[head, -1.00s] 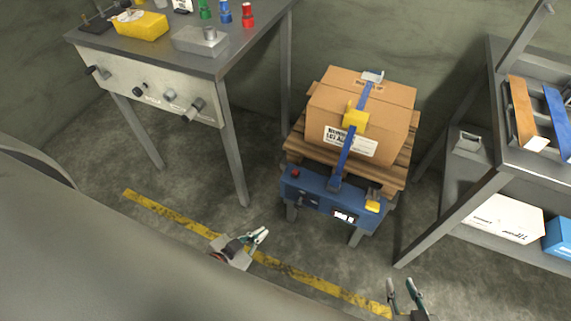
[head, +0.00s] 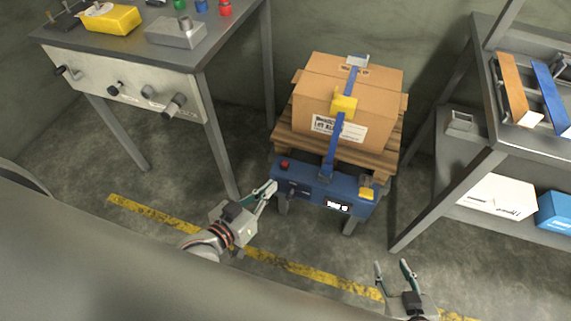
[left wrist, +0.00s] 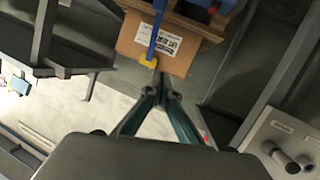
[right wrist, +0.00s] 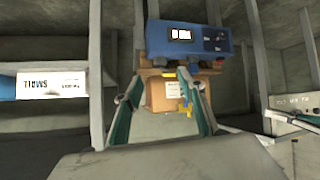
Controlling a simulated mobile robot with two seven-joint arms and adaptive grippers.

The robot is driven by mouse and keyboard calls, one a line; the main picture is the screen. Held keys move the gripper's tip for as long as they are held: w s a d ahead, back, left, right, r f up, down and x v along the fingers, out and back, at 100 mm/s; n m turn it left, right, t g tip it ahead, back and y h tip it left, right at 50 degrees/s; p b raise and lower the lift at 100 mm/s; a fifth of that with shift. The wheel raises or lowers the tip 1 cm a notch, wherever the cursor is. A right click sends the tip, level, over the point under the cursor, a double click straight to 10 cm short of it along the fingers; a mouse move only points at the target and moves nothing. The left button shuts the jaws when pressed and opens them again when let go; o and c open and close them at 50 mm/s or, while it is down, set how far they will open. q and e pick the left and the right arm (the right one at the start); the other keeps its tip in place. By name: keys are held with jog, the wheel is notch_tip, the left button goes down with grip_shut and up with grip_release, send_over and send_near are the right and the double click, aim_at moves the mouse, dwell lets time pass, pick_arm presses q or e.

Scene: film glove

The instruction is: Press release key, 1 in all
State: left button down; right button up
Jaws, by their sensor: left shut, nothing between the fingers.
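The unit also shows in the right wrist view (right wrist: 205,40).
The cardboard box (head: 315,90) is bound by a blue strap with a yellow buckle (head: 343,106). A grey table (head: 215,60) with knobs stands at the left, a metal shelf (head: 460,150) at the right. A yellow line (head: 300,273) crosses the floor in front.

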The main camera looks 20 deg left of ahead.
pick_arm(q)
jog(key=w+a+r+n+t+y+b, duration=0.2)
jog(key=w+a+r+n+t+b, duration=0.15)
jog(key=w+r+n+t, duration=0.45)
jog(key=w+a+r+n+g+y+b, duration=0.3)
jog(key=w+a+n+y+b, duration=0.2)
jog(key=w+a+n+y, duration=0.6)
jog(key=w+d+f+n+g+h+b, duration=0.1)
jog(key=w+f+n+g+b, duration=0.1)
jog(key=f+n+g, duration=0.3)
jog(key=w+d+f+n+h+b, duration=0.1)
jog(key=w+f+n+h+b, duration=0.1)
jog(key=f+n, duration=0.35)
jog(key=d+f+g+h+b, duration=0.2)
jog(key=d+f+g+h, duration=0.2)
jog(key=d+f, duration=0.5)
jog(key=shift+w+d+f+g+h, duration=0.15)
jog(key=shift+d+f+g+h, duration=0.25)
jog(key=shift+f+g, duration=0.15)
pick_arm(e)
jog(key=shift+t+y, duration=0.5)
jog(key=shift+y, duration=0.2)
jog(key=w+a+f, duration=0.1)
jog(key=a+f, duration=0.1)
jog(key=w+a, duration=0.1)
jog(key=a, duration=0.1)
jog(key=shift+w+f, duration=0.35)
jog(key=shift+f, duration=0.05)
